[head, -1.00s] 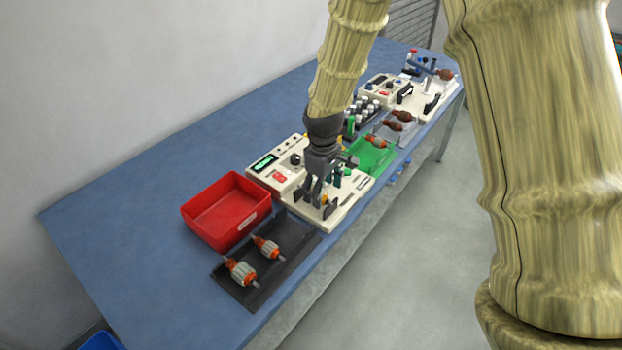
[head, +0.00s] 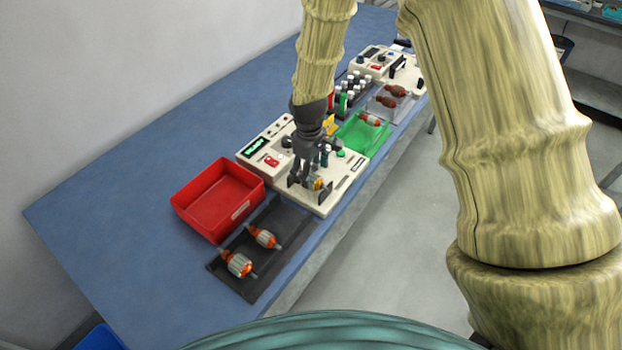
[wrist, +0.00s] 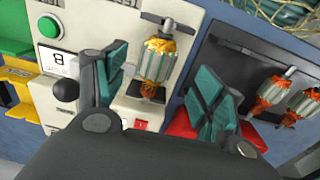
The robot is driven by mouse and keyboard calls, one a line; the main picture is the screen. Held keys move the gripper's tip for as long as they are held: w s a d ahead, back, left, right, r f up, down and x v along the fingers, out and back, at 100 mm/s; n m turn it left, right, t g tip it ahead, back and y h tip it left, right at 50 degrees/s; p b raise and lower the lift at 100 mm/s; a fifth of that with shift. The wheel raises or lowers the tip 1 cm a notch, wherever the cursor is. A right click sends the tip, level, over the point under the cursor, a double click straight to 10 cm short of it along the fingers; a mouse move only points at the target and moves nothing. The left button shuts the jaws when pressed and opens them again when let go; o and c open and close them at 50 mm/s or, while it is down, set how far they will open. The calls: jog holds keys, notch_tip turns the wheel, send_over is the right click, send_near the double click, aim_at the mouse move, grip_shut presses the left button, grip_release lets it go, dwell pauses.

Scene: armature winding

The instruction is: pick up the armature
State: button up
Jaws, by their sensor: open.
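An armature (wrist: 156,62) with a pale ribbed core and orange windings rests in the black holders of a cream test machine (wrist: 112,45). In the head view the armature (head: 319,184) is partly hidden by my gripper (head: 305,178), which is right over the machine's front. In the wrist view my gripper (wrist: 158,66) is open, with one teal-padded finger on each side of the armature. No finger clearly touches it; the depth between them is hard to tell. Two more armatures, one (head: 238,264) nearer and one (head: 263,237) farther, lie on a black tray (head: 283,222).
A red bin (head: 187,219) stands left of the machine. Beyond the machine are a green tray (head: 352,139) with an armature, a rack of small bottles (head: 362,92), and a clear tray (head: 379,109) with brown armatures. The blue tabletop (head: 110,220) is clear at left.

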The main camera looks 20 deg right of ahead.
aim_at(312, 176)
jog(key=shift+w+d+f+p, duration=0.1)
jog(key=shift+d+f+p, duration=0.05)
jog(key=shift+f+p, duration=0.4)
jog(key=shift+d+f+p, duration=0.1)
jog(key=shift+f+p, duration=0.2)
jog(key=shift+f, duration=0.4)
jog(key=shift+f+p, duration=0.45)
jog(key=shift+f, duration=0.95)
jog(key=c, duration=1.5)
jog(key=shift+r, duration=0.15)
